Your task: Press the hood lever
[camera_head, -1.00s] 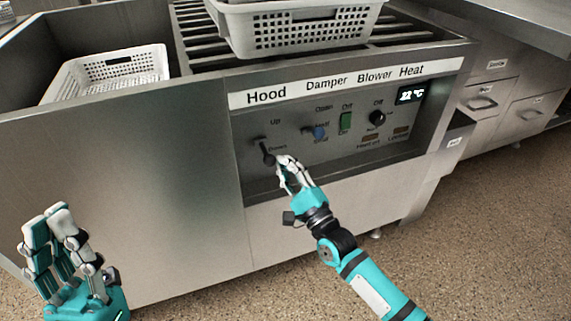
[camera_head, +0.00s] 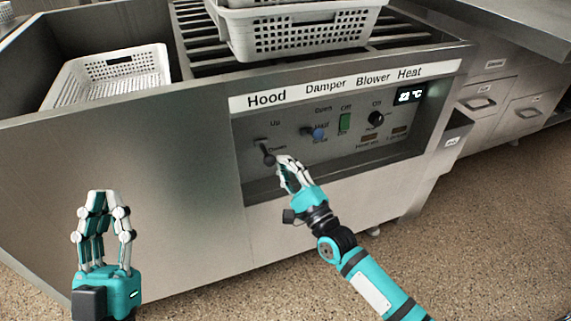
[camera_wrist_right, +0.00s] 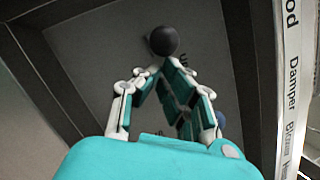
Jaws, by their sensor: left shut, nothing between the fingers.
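The hood lever (camera_head: 268,159) is a short black lever with a round knob, under the "Hood" label on the recessed control panel. Its knob sits low, beside the word "Down". In the right wrist view the black knob (camera_wrist_right: 163,41) is just beyond my right fingertips. My right gripper (camera_head: 283,160) has its fingers brought together just right of the knob; I cannot tell whether they touch it. The same fingertips show in the right wrist view (camera_wrist_right: 163,68), with nothing seen between them. My left gripper (camera_head: 101,197) is shut and empty, pointing up in front of the cabinet's left part.
Right of the lever are the damper knob (camera_head: 318,134), green blower switch (camera_head: 345,122) and black heat dial (camera_head: 376,118). A white perforated basket (camera_head: 310,40) stands on the slatted top; another basket (camera_head: 150,75) sits in the left well. Drawers stand at right.

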